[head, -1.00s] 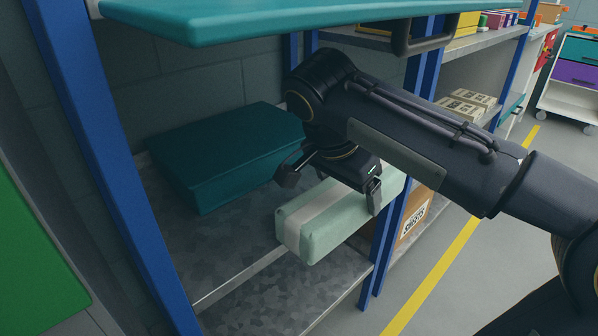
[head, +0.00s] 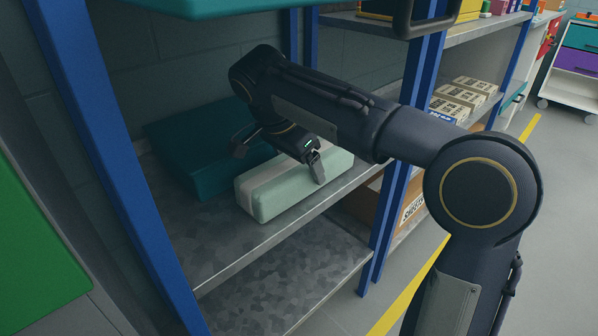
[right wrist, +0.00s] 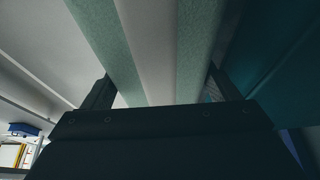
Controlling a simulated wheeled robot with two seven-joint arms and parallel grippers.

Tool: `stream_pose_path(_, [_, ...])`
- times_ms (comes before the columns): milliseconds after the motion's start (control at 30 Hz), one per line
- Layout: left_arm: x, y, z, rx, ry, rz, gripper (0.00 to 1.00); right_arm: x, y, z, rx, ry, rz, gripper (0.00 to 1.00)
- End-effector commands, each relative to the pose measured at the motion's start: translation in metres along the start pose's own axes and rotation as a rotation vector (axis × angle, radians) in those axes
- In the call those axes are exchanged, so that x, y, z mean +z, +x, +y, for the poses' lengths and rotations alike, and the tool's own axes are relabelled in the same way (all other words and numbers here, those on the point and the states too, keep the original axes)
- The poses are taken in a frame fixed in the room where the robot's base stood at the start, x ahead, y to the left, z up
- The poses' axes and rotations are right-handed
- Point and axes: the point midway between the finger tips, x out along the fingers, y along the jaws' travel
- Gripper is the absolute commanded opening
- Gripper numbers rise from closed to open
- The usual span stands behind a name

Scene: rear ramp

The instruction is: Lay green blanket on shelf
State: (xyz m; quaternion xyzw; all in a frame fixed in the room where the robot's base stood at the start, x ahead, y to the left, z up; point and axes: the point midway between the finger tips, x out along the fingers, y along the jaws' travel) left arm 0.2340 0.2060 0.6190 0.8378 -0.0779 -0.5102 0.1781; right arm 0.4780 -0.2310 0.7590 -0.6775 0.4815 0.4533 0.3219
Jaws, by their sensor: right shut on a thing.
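The green blanket (head: 283,190) is a pale green folded block with a white band. It is over the front part of the grey metal shelf (head: 215,250), in front of a dark teal box (head: 185,165). My right gripper (head: 280,158) is shut on the blanket from above, one finger on its near side. The right wrist view shows the blanket (right wrist: 195,40) and its white band between the two fingers. Whether the blanket's underside touches the shelf I cannot tell. My left gripper is not in view.
Blue posts (head: 110,150) stand at the left and right of the bay. A teal board (head: 210,8) is above. A lower grey shelf (head: 290,285) lies below. Bare shelf shows left of the blanket.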

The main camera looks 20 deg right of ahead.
Motion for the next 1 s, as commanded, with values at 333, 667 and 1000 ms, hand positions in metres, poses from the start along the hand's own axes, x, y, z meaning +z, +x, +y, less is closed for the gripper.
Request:
stream_pose_path(333, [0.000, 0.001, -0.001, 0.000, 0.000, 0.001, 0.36, 0.001, 0.002, 0.000, -0.003, 0.001, 0.001, 0.42])
stream_pose_path(667, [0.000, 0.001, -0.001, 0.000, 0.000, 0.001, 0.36, 0.001, 0.003, 0.000, -0.001, 0.000, 0.000, 1.00])
stream_pose_path(1000, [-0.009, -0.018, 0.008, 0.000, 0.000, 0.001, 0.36, -0.002, -0.035, -0.001, -0.004, -0.001, 0.000, 1.00])
